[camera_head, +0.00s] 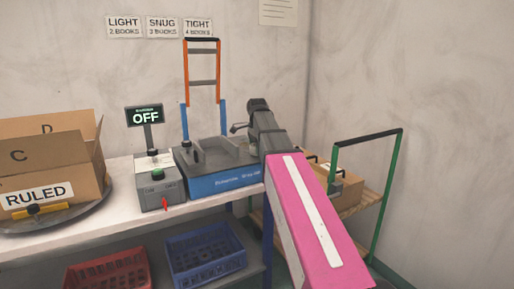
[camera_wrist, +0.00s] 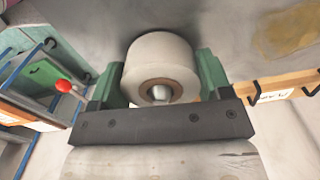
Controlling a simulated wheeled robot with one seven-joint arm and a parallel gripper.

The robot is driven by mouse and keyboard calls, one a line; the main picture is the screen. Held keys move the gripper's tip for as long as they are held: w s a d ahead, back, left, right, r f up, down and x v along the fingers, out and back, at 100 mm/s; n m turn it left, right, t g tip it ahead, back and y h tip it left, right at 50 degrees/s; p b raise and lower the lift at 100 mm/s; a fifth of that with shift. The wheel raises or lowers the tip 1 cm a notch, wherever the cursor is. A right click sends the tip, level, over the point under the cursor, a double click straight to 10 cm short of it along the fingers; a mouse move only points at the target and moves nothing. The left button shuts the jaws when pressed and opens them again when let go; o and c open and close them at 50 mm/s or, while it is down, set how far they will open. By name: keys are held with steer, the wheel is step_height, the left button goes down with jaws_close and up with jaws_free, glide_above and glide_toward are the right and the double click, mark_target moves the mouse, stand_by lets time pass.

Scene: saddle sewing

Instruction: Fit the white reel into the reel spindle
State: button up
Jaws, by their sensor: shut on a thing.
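The white reel (camera_wrist: 160,58) sits between the green fingers of my gripper (camera_wrist: 160,82) in the wrist view, with its brown core facing the camera. A rounded metal tip shows in the core's hole; I cannot tell whether it is the reel spindle. In the head view my gripper (camera_head: 250,130) is at the right end of the blue-fronted machine (camera_head: 225,184), above or beside it. The reel is mostly hidden there behind my wrist. I cannot clearly make out the reel spindle in either view.
A grey control box (camera_head: 157,180) with an "OFF" display (camera_head: 145,117) stands left of the machine. An orange and blue frame (camera_head: 187,75) rises behind it. A cardboard box (camera_head: 45,165) marked "RULED" is at far left. A green-framed wooden cart (camera_head: 378,190) stands at right.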

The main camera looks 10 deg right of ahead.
steer(key=shift+f, duration=0.1)
steer(key=o, duration=1)
steer(key=shift+o, duration=0.2)
step_height(320, 180, up, 11)
steer(key=shift+f, duration=0.1)
